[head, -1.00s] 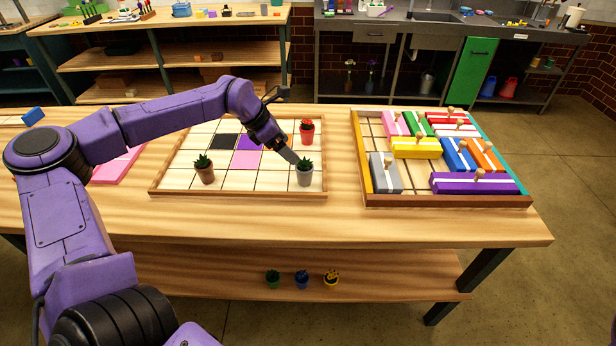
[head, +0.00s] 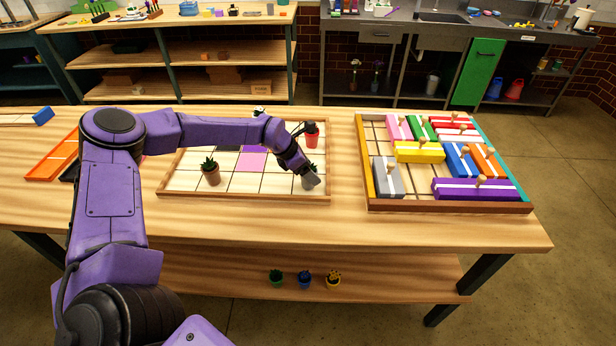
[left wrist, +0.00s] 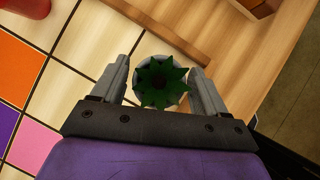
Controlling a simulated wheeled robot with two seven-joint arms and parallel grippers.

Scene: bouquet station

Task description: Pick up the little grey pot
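The little grey pot (left wrist: 180,72) with a spiky green plant (left wrist: 161,84) stands on the gridded tray (head: 187,189), near its front right corner. In the head view my left gripper (head: 311,177) is over it and covers much of the pot. In the left wrist view my left gripper (left wrist: 161,75) is open, with one finger on each side of the pot. Small gaps show between the fingers and the pot. My right gripper is in neither view.
A brown pot (head: 212,177) stands left on the same tray and a red pot (head: 312,139) stands behind the grey one. A framed board of coloured blocks (head: 450,206) lies to the right. Small pots (head: 304,280) stand on the shelf below.

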